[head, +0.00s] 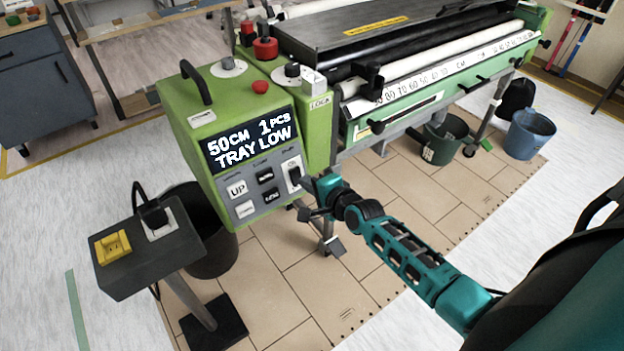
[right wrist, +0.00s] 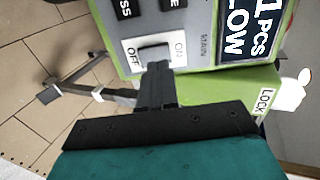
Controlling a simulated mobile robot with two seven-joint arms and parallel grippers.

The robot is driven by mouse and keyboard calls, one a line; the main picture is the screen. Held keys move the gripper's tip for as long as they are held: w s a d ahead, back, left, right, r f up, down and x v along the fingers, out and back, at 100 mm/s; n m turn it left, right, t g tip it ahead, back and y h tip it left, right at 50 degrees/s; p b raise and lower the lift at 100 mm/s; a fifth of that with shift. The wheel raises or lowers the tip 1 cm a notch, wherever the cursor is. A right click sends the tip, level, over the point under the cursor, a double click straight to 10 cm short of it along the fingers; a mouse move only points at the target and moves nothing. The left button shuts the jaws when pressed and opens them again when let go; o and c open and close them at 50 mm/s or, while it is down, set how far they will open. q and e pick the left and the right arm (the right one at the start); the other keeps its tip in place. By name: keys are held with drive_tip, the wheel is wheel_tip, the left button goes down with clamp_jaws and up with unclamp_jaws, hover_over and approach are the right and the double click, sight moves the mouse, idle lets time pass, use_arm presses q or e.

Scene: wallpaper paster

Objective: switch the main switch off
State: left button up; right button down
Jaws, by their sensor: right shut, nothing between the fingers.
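The main switch (head: 293,174) is on the lower right of the green control box's (head: 232,150) front panel. In the right wrist view the switch (right wrist: 152,51) is a dark rocker on a white plate marked ON and OFF, with MAIN printed beside it. My right gripper (head: 303,183) is shut and empty, its tips right at the switch. In the right wrist view the shut fingers (right wrist: 156,72) cover part of the rocker; I cannot tell if they touch it, nor which way it is tipped. The display (head: 250,139) is lit with "50CM 1PCS TRAY LOW". My left gripper is not in view.
A grey stand with a yellow socket (head: 113,247) and a black plug (head: 154,215) is at the left, before a dark bin (head: 213,240). The pasting machine's rollers (head: 450,65) extend right. A blue bucket (head: 530,135) stands farther right. The tan floor is mostly clear.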

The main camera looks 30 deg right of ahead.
use_arm(q)
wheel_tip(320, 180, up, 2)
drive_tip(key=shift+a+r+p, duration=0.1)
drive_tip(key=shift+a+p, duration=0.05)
drive_tip(key=shift+p, duration=0.8)
use_arm(e)
drive_tip(key=v, duration=0.9)
drive_tip(key=shift+s+r, duration=0.25)
drive_tip(key=shift+r, duration=0.25)
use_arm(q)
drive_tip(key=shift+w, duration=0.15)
